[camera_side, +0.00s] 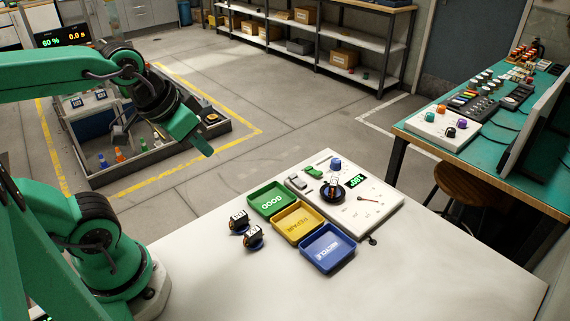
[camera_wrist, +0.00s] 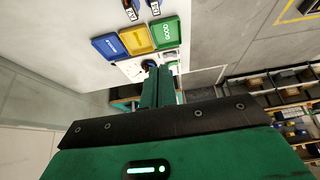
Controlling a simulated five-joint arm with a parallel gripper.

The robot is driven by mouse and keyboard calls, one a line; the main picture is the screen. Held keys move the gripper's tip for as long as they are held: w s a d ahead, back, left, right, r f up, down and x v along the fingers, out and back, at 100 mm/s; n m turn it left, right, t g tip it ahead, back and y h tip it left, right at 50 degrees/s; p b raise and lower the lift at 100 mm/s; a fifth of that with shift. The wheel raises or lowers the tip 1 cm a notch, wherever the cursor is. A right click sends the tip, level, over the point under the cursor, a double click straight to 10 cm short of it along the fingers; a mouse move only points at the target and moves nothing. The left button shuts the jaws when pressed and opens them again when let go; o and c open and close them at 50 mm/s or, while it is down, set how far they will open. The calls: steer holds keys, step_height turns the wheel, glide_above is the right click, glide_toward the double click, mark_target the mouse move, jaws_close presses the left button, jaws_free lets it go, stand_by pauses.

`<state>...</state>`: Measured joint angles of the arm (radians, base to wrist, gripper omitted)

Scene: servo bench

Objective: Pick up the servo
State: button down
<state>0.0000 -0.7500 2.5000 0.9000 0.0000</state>
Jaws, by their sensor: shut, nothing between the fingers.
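Two small dark servos with white labels, the rear one (camera_side: 238,221) and the front one (camera_side: 254,238), stand close together on the white table, left of the trays. Both also show at the top edge of the wrist view, partly cut off: one at the left (camera_wrist: 130,10) and one at the right (camera_wrist: 154,7). My gripper (camera_side: 207,150) is raised high, well above and apart from the servos. Its green fingers (camera_wrist: 158,78) are together in the wrist view, with nothing held.
A green GOOD tray (camera_side: 254,205), a yellow REPAIR tray (camera_side: 280,226) and a blue tray (camera_side: 318,262) stand in a row. Beside them is a white test panel (camera_side: 385,210) with a black round dock (camera_side: 325,194). The front of the table is clear.

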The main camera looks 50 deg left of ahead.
steer(key=c, duration=1.2)
jaws_free()
steer(key=shift+c, duration=0.2)
steer(key=shift+w+r, duration=0.1)
steer(key=shift+w, duration=0.05)
